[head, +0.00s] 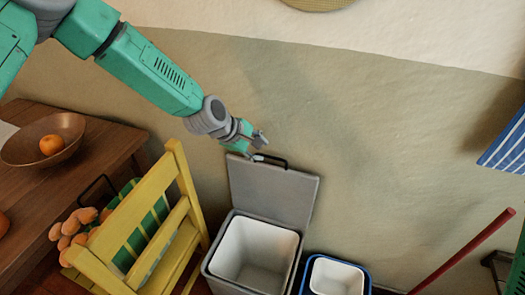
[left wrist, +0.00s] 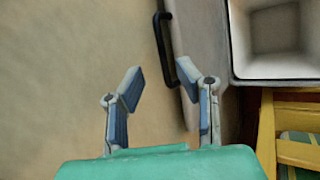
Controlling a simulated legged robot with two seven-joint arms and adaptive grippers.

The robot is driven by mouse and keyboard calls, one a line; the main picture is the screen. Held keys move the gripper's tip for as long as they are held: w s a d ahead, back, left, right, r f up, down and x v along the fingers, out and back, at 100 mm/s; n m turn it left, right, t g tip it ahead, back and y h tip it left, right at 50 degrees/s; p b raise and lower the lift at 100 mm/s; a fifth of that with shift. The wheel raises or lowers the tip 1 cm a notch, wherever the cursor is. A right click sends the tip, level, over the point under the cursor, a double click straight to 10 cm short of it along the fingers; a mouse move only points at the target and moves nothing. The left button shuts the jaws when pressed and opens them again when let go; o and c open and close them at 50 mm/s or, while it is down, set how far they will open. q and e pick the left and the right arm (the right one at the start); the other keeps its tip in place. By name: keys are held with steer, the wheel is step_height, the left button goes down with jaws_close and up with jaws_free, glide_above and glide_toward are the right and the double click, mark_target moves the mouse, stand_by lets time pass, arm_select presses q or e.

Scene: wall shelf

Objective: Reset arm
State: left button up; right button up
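My left gripper (head: 260,146) is at the end of the green arm reaching in from the upper left, close to the wall and just above the raised lid of the grey bin. In the left wrist view its two fingers (left wrist: 168,85) are spread apart with nothing between them. The lid's black handle (head: 268,160) is just below the fingers in the head view; it also shows beyond the fingertips in the left wrist view (left wrist: 166,50). I cannot tell whether a finger touches it. The grey bin (head: 245,285) stands open with its lid (head: 275,190) upright. My right gripper is in neither view.
A yellow chair (head: 178,215) stands left of the bin, by a wooden table (head: 95,165) with a bowl (head: 22,150) holding an orange. A blue-rimmed bin (head: 310,262) stands right. A red pole (head: 465,250) leans farther right. The wall between is bare.

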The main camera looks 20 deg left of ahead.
arm_select(q)
steer(key=s+f+m+g+y, duration=0.1)
steer(key=s+f+m, duration=0.4)
steer(key=s, duration=0.4)
steer(key=s+f+m+g+y, duration=0.1)
steer(key=s+f+m+g, duration=0.1)
steer(key=s+f, duration=0.6)
steer(key=s+a+m+g+y, duration=0.1)
steer(key=s+a+m, duration=0.2)
steer(key=s, duration=0.4)
steer(key=s+a+m+y, duration=0.1)
steer(key=s+a+m, duration=0.2)
steer(key=s, duration=0.4)
steer(key=s+a+f+m+g+y, duration=0.1)
steer(key=s+a+m, duration=0.2)
steer(key=s, duration=0.5)
steer(key=shift+m+g, duration=0.3)
steer(key=shift+m, duration=0.1)
